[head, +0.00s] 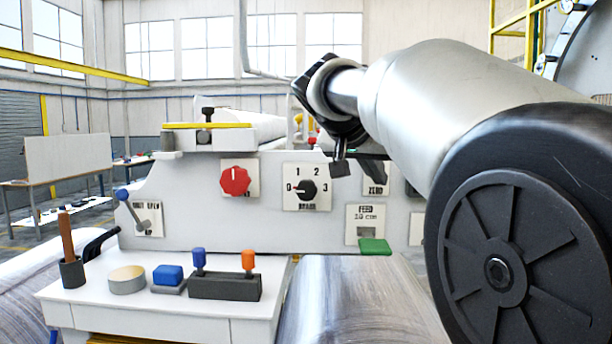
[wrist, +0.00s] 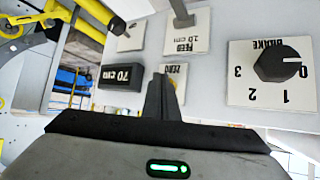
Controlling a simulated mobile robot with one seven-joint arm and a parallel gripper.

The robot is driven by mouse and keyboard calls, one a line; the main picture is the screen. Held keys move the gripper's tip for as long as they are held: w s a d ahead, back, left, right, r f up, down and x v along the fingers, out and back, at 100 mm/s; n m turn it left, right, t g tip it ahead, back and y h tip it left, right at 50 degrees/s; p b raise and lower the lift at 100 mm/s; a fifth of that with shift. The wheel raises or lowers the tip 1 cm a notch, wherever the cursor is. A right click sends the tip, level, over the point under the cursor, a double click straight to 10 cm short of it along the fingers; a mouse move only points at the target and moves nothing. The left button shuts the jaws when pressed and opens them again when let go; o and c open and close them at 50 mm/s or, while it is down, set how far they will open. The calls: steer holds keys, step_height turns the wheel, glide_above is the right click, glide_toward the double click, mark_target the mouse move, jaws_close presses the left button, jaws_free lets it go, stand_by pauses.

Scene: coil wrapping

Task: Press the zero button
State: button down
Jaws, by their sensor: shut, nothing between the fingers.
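The zero plate (head: 376,190), a white label reading ZERO, is on the pale control panel (head: 270,225), partly covered by my gripper in the head view. The wrist view shows the plate (wrist: 174,70) upside down, directly behind my fingers. The button itself is hidden, and I cannot tell whether the fingertips touch it. My gripper (head: 340,165) is shut and empty in front of the panel, between the brake dial and the zero plate. In the wrist view my gripper's fingers (wrist: 162,88) are together and point at the plate.
The brake dial (head: 307,189) and a red knob (head: 235,181) are to the left. A feed plate (head: 365,222) is below, and a dark 70 cm display (wrist: 123,77) is beside the zero plate. A white tray table (head: 255,332) with tools and a metal roll (head: 360,305) stand in front.

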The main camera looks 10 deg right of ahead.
steer(key=shift+w+d, duration=0.15)
steer(key=shift+w, duration=0.3)
stand_by(0.4)
stand_by(0.3)
steer(key=shift+s+a+b, duration=0.3)
steer(key=shift+s+b, duration=0.3)
steer(key=shift+s, duration=0.35)
steer(key=shift+s, duration=0.1)
steer(key=s+b, duration=0.1)
steer(key=s, duration=0.1)
steer(key=s+a+b, duration=0.1)
steer(key=s+b, duration=0.1)
steer(key=shift+s+a, duration=0.2)
steer(key=shift+s, duration=0.15)
